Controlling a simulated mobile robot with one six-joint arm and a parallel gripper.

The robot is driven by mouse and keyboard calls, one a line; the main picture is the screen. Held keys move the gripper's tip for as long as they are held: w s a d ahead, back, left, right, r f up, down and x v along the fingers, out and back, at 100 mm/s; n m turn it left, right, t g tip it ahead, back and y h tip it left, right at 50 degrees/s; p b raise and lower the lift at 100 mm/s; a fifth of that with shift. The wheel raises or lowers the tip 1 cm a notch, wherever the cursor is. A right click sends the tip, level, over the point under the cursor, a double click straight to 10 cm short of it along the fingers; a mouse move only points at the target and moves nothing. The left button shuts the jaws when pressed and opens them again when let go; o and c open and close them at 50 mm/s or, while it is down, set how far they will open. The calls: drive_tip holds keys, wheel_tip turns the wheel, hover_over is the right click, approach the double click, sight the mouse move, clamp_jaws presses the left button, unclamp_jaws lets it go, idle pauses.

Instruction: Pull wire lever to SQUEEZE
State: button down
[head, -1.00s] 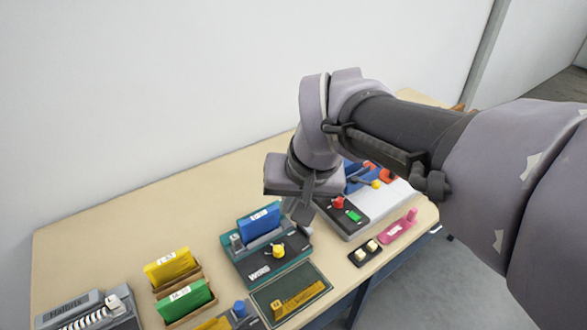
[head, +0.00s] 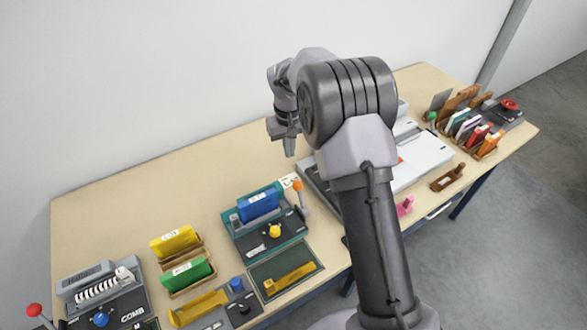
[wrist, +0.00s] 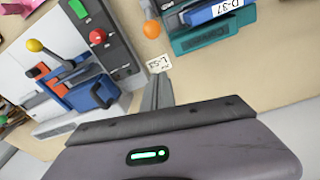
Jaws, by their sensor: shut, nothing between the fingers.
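The teal wire machine (head: 237,241) stands at the middle of the table and holds a blue book (head: 258,207). A lever with an orange ball (head: 297,186) stands up at its right side. In the wrist view the orange ball (wrist: 151,29) shows beside the teal machine (wrist: 205,40), just beyond the fingers. My gripper (head: 290,149) is shut and empty, above and behind the lever in the head view. Its fingers (wrist: 158,92) also show in the wrist view, apart from the ball. The SQUEEZE marking is not readable.
A small white card (wrist: 160,65) lies near the lever. A grey machine (head: 425,160) stands to the right, partly hidden by my arm. A yellow book (head: 175,241), a green book (head: 187,272) and a comb machine (head: 133,315) are at left. The back table strip is clear.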

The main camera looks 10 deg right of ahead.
sight(301, 199)
wheel_tip(301, 199, down, 9)
drive_tip(key=s+b, duration=0.2)
drive_tip(key=s, duration=0.1)
drive_tip(key=shift+d+b, duration=0.4)
drive_tip(key=shift+r+b, duration=0.1)
drive_tip(key=shift+b, duration=0.35)
